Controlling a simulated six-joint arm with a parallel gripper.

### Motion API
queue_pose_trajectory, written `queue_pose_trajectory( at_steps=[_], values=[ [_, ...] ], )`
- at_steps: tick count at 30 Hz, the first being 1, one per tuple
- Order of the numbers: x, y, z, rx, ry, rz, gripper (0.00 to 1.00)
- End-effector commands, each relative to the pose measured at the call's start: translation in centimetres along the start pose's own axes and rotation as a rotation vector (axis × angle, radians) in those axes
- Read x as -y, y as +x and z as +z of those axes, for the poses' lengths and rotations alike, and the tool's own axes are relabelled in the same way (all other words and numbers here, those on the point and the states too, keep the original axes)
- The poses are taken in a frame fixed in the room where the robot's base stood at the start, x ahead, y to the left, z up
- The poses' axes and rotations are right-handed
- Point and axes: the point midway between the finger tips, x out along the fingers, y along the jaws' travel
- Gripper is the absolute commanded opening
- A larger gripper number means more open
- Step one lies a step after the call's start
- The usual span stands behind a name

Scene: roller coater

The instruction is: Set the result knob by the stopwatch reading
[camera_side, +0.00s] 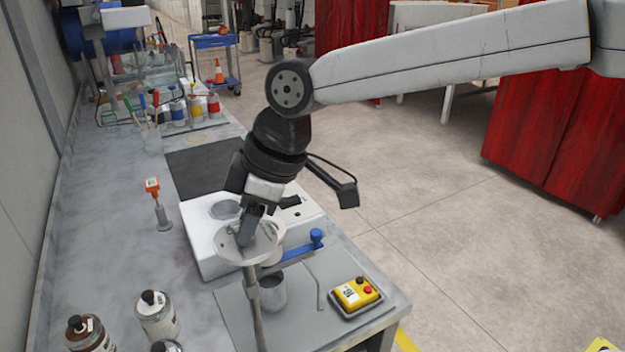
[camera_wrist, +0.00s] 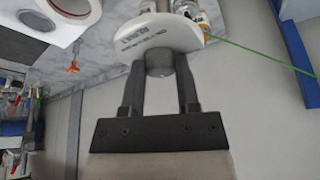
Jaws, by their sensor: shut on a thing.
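My gripper (camera_side: 250,238) points down at a white round plate (camera_side: 234,252) on a slim grey post (camera_side: 258,315). In the wrist view, my gripper (camera_wrist: 160,75) is shut on a grey round knob (camera_wrist: 160,63). The white plate (camera_wrist: 128,50) behind it carries dark print too small to read. The knob is mostly hidden by the fingers in the side view, and its pointing direction cannot be told. A yellow box (camera_side: 345,300) with dark and red buttons and a pale face, perhaps the stopwatch, lies at front right; its reading is not legible.
A white machine (camera_side: 205,245) with a blue handle (camera_side: 317,238) stands behind the plate. A metal cup (camera_side: 272,292) is close to the post. Bottles (camera_side: 157,318) stand front left, an orange-tagged tool (camera_side: 160,215) left. The bench is clear around that tool.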

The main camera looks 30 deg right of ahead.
Motion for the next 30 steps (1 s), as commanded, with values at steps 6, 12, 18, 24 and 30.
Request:
queue_pose_trajectory(
  at_steps=[6, 12, 18, 24, 30],
  values=[
    [0.17, -0.09, -0.06, -0.002, 0.139, 0.059, 0.00],
    [0.26, -0.09, -0.07, -0.001, 0.275, 0.115, 0.00],
    [0.36, -0.07, -0.13, -0.002, 0.410, 0.172, 0.00],
    [0.46, -0.03, -0.20, -0.002, 0.545, 0.228, 0.00],
    [0.48, -0.04, -0.25, -0.002, 0.664, 0.277, 0.00]
  ],
)
